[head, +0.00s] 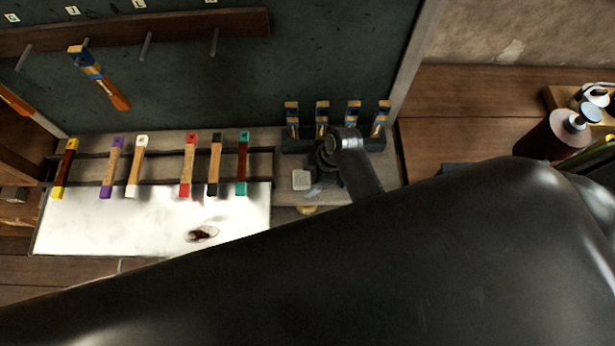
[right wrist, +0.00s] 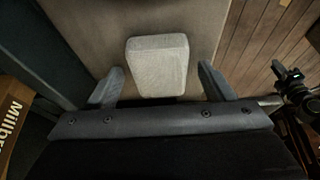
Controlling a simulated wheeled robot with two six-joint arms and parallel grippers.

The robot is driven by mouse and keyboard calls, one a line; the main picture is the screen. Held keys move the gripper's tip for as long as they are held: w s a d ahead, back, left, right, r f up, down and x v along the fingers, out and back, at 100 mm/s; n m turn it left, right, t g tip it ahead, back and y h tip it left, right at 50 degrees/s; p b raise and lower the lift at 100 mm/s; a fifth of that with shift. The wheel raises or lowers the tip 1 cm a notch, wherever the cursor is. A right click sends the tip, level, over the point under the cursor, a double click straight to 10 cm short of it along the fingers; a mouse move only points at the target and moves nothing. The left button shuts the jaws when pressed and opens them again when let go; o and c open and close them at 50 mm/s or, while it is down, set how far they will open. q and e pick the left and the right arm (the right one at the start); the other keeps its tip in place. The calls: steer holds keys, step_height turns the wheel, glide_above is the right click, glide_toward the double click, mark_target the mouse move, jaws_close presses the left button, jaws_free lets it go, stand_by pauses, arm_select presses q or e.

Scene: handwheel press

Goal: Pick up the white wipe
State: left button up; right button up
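The white wipe (head: 301,180) is a small pale block on the bench ledge, to the right of the white sheet. In the right wrist view the wipe (right wrist: 158,60) lies flat ahead, between the two spread fingers. My right gripper (right wrist: 161,70) is open, with a gap on both sides of the wipe. In the head view my right gripper (head: 320,170) is just right of the wipe, seen from above and partly hidden by its own wrist. Whether the fingertips are level with the wipe is hard to tell. My left gripper is not in view.
A white sheet (head: 110,225) with a dark stain lies left, below a row of colored-handled tools (head: 190,165). Several blue-and-tan tools (head: 322,118) stand behind my right gripper. A pump bottle (head: 560,133) stands at right. My dark arm covers the foreground.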

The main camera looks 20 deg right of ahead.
steer(key=c, duration=1)
steer(key=shift+o, duration=0.2)
steer(key=shift+r, duration=0.1)
step_height(320, 180, up, 10)
steer(key=b, duration=0.2)
steer(key=o, duration=0.4)
steer(key=c, duration=0.3)
steer(key=shift+w+a, duration=0.1)
